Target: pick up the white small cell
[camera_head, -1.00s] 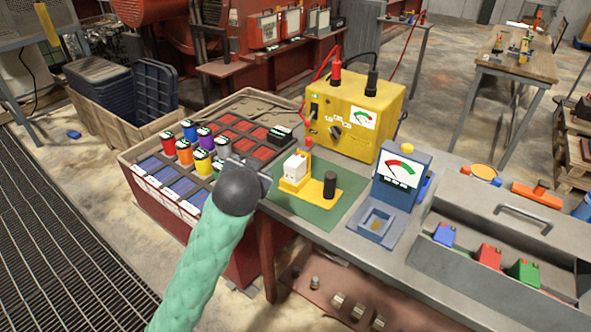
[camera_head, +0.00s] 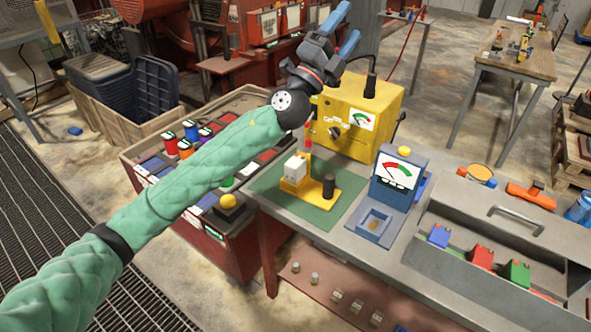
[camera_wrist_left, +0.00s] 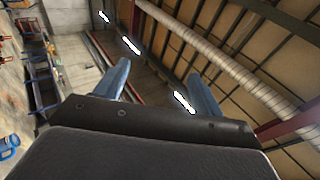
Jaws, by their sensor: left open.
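A white block-shaped cell (camera_head: 295,167) stands upright on a yellow stand (camera_head: 326,190) on the green mat. Several small pale-topped items (camera_head: 357,306) sit on the low shelf under the bench; they are too small to tell apart. My left gripper (camera_head: 340,30) is raised above and behind the yellow meter box, pointing up and right, well away from the white cell. Its two blue fingers are apart with nothing between them, as the left wrist view (camera_wrist_left: 162,88) also shows. My left arm hides part of the crate of coloured cells. My right gripper is out of view.
The yellow meter box (camera_head: 358,115) with cables stands behind the mat. A blue gauge (camera_head: 398,180) stands right of it, and a grey toolbox (camera_head: 500,228) with coloured blocks is farther right. The red crate (camera_head: 222,250) of coloured cells stands left of the bench.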

